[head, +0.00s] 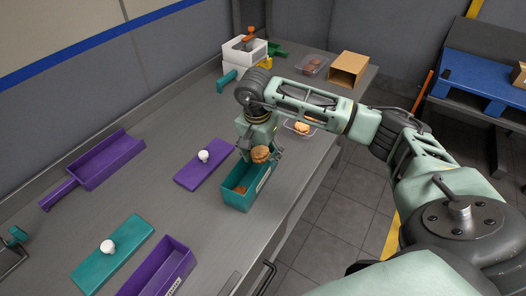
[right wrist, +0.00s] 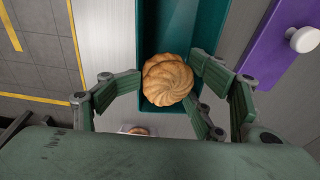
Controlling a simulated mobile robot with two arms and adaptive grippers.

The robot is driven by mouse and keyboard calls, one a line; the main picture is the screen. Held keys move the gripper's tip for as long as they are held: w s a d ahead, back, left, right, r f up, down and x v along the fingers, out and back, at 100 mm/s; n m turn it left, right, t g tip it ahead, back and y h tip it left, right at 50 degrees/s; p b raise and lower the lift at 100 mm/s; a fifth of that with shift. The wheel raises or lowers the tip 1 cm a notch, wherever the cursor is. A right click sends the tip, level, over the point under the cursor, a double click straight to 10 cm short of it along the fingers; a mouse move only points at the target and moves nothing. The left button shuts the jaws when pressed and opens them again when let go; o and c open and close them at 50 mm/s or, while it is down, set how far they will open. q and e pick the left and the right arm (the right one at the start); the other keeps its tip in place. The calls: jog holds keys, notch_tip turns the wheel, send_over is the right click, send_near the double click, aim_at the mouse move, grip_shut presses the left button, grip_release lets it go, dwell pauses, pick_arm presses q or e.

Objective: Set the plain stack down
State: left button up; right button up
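In the right wrist view the top biscuit (right wrist: 167,80) sits between the fingertips of the gripper (right wrist: 167,72), above the teal tray (right wrist: 155,30). How many biscuits are under it is hidden. The stack looks held above the tray's rim. A brown biscuit (head: 241,190) lies inside the tray. My left gripper is not in view.
A purple lid with white knob (head: 190,178) lies left of the tray. Clear tubs (head: 312,64), a cardboard box (head: 348,68) and a white bin (head: 240,56) stand behind.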

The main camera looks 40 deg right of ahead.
aim_at(259, 153)
jog(key=shift+s+f, duration=0.1)
jog(key=shift+f, duration=0.05)
jog(key=shift+r+p, duration=0.55)
notch_tip(259, 153, up, 12)
jog(key=a+b, duration=0.1)
jog(key=b, duration=0.1)
jog(key=shift+s+a+r, duration=0.15)
jog(key=shift+s+a, duration=0.05)
jog(key=shift+a, duration=0.1)
jog(key=shift+s, duration=0.1)
